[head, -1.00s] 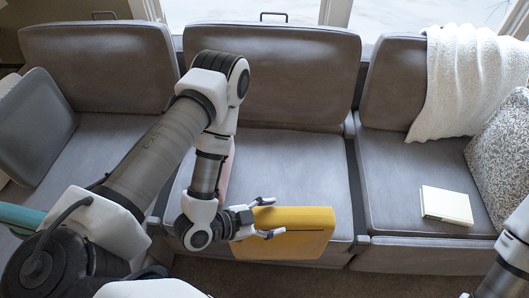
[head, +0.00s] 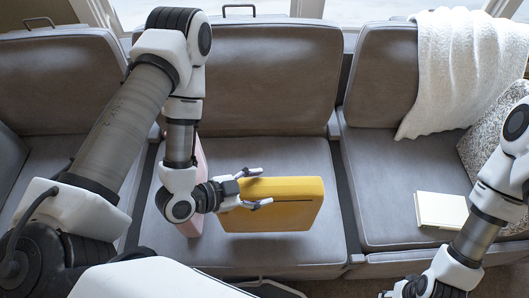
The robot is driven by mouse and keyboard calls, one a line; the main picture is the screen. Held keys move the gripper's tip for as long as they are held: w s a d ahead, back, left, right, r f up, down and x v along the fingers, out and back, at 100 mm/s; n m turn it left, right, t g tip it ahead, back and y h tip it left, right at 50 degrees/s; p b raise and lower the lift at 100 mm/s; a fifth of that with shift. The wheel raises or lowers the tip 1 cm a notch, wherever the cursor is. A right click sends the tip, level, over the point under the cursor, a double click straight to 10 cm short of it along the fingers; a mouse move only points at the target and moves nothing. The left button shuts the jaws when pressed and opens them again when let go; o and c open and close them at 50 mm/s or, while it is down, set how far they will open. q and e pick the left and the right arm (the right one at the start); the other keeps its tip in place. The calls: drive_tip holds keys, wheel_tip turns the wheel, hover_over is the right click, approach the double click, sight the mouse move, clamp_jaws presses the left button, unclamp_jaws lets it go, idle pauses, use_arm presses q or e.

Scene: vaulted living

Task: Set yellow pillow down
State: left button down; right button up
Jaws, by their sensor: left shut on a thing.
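The yellow pillow (head: 292,208) is a boxy cushion in the head view, at the front of the middle sofa seat (head: 325,250). My left gripper (head: 259,188) is shut on its left side, with one finger on the upper face and one on the front. The pillow's left end is partly hidden by the gripper. I cannot tell whether the pillow touches the seat. My right arm comes in at the right; its gripper (head: 397,291) is mostly cut off by the bottom edge, so its jaws are unclear.
A pink cushion (head: 192,222) is partly hidden behind my left arm. The right seat holds a pale book (head: 440,210), a white throw (head: 455,70) and a patterned pillow (head: 482,140). The middle seat has bare room behind the yellow pillow.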

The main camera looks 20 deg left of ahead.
use_arm(q)
drive_tip(key=w+d+f+b, duration=0.1)
drive_tip(key=w+f+b, duration=0.1)
drive_tip(key=w+b, duration=0.3)
drive_tip(key=w+d+f+b, duration=0.1)
drive_tip(key=w+f+b, duration=0.2)
drive_tip(key=w+b, duration=0.3)
drive_tip(key=w, duration=0.3)
drive_tip(key=shift+d, duration=0.25)
drive_tip(key=shift+c, duration=0.6)
unclamp_jaws()
drive_tip(key=p+v, duration=0.4)
drive_tip(key=v, duration=0.8)
drive_tip(key=shift+w, duration=0.1)
